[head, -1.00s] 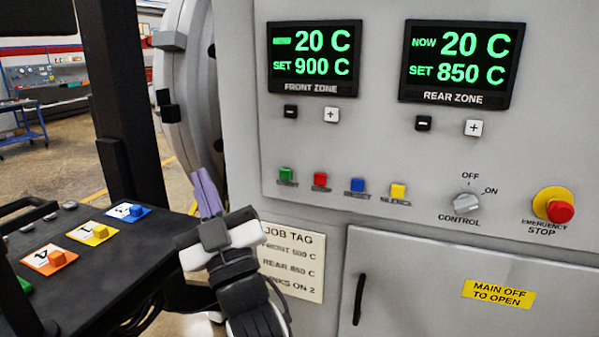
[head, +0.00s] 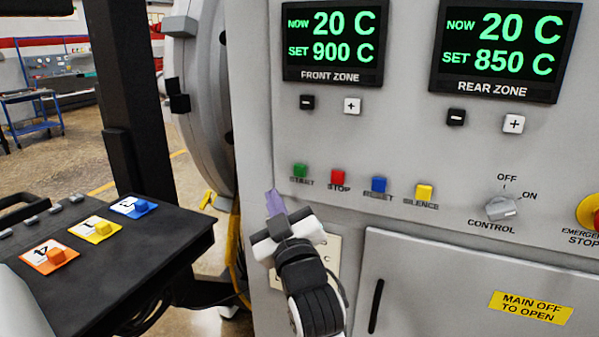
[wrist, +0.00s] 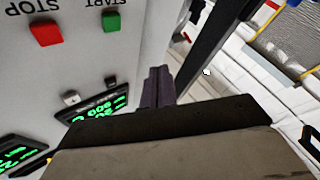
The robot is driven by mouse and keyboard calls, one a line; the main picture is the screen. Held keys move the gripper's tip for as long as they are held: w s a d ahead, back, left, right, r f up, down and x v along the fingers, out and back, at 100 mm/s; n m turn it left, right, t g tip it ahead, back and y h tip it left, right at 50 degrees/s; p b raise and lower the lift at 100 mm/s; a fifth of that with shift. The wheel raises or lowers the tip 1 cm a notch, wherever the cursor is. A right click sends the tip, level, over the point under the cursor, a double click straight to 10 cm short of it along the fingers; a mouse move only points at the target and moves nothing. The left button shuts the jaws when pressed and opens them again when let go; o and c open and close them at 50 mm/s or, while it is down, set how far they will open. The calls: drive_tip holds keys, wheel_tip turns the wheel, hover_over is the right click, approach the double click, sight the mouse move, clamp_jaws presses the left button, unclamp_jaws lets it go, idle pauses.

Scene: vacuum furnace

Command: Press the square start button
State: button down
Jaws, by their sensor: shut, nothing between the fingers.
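The square green start button (head: 300,171) sits at the left end of the button row on the grey furnace panel, its label just below. It also shows in the wrist view (wrist: 111,22), beside the red stop button (wrist: 46,33). My gripper (head: 273,194) is shut and empty, with its purple fingers together and pointing up. In the head view its tips are a little below and left of the start button. In the wrist view the fingers (wrist: 157,75) are apart from the button.
Red stop (head: 338,177), blue reset (head: 379,184) and yellow silence (head: 424,191) buttons continue the row rightward. A control knob (head: 502,208) and emergency stop (head: 590,212) are further right. A black tray table (head: 110,262) with coloured tags stands at left.

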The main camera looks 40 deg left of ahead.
drive_tip(key=shift+w+a+b, duration=0.15)
drive_tip(key=shift+w+a, duration=0.2)
drive_tip(key=shift+w, duration=1.05)
drive_tip(key=shift+w+a+b, duration=0.1)
drive_tip(key=shift+w+a, duration=0.2)
drive_tip(key=shift+w, duration=1.1)
drive_tip(key=shift+w+a+b, duration=0.15)
drive_tip(key=shift+w+a, duration=0.2)
drive_tip(key=shift+w, duration=1.05)
drive_tip(key=shift+w, duration=0.1)
drive_tip(key=shift+w+a, duration=0.1)
drive_tip(key=shift+w, duration=0.2)
drive_tip(key=shift+w+a, duration=0.1)
drive_tip(key=shift+w, duration=0.35)
drive_tip(key=shift+s, duration=0.15)
drive_tip(key=shift+s+d, duration=0.2)
drive_tip(key=shift+s, duration=0.5)
drive_tip(key=shift+s+d, duration=0.2)
drive_tip(key=shift+s, duration=0.6)
drive_tip(key=shift+s+d, duration=0.2)
drive_tip(key=shift+s, duration=0.65)
drive_tip(key=shift+s+d, duration=0.2)
drive_tip(key=shift+s, duration=0.6)
